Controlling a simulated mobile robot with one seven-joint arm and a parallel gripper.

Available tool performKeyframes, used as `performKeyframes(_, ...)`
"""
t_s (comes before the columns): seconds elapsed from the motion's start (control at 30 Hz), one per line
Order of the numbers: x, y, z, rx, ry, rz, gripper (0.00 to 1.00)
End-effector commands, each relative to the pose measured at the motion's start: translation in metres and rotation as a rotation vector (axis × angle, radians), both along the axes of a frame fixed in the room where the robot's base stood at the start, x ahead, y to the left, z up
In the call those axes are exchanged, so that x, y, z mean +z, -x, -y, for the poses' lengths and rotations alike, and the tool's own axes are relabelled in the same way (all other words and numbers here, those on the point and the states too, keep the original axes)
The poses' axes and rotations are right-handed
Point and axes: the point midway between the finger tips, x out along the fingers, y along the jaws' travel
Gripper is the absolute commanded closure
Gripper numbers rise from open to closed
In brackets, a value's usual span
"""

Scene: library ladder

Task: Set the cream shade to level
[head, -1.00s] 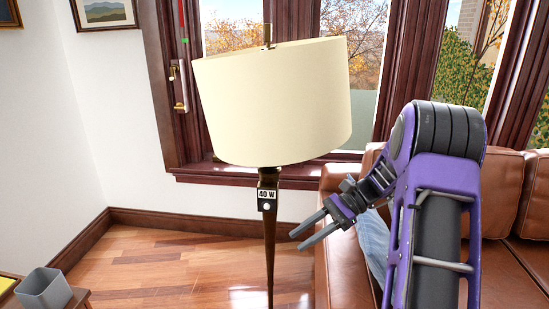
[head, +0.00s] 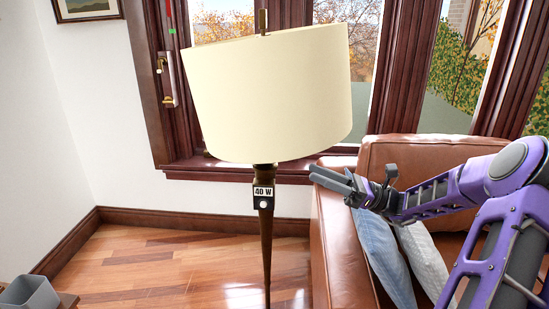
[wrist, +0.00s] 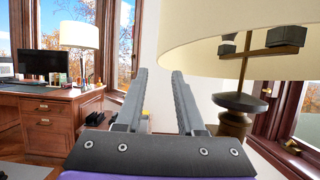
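The cream shade (head: 270,95) sits on a dark floor lamp stand (head: 266,235) and is tilted, its right side higher than its left. In the wrist view the shade (wrist: 225,30) fills the upper right, with its underside, dark bulb holders (wrist: 285,37) and stem showing. My gripper (head: 316,174) is right of the stand and below the shade's right lower edge, apart from both. In the wrist view my gripper (wrist: 159,72) is open, with two grey fingers and nothing between them.
Windows are behind. A grey bin (head: 30,293) is at lower left. The wrist view shows a desk (wrist: 40,120) with another lamp (wrist: 79,35). Floor left of the lamp is clear.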

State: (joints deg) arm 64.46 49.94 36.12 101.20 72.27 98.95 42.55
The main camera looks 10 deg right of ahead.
Motion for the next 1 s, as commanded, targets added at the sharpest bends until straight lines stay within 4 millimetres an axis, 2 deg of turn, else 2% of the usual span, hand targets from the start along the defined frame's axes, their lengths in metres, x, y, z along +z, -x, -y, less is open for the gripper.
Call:
performKeyframes(0.2,0.018,-0.014,-0.045,0.004,0.002,0.0,0.62)
performKeyframes(0.5,0.038,-0.029,-0.089,0.001,0.002,0.001,0.62)
performKeyframes(0.7,0.043,-0.033,-0.1,-0.001,0.002,-0.001,0.62)
performKeyframes(0.97,0.044,-0.033,-0.101,0.0,0.002,-0.001,0.62)
performKeyframes(1.0,0.044,-0.033,-0.101,0.0,0.002,-0.001,0.68)
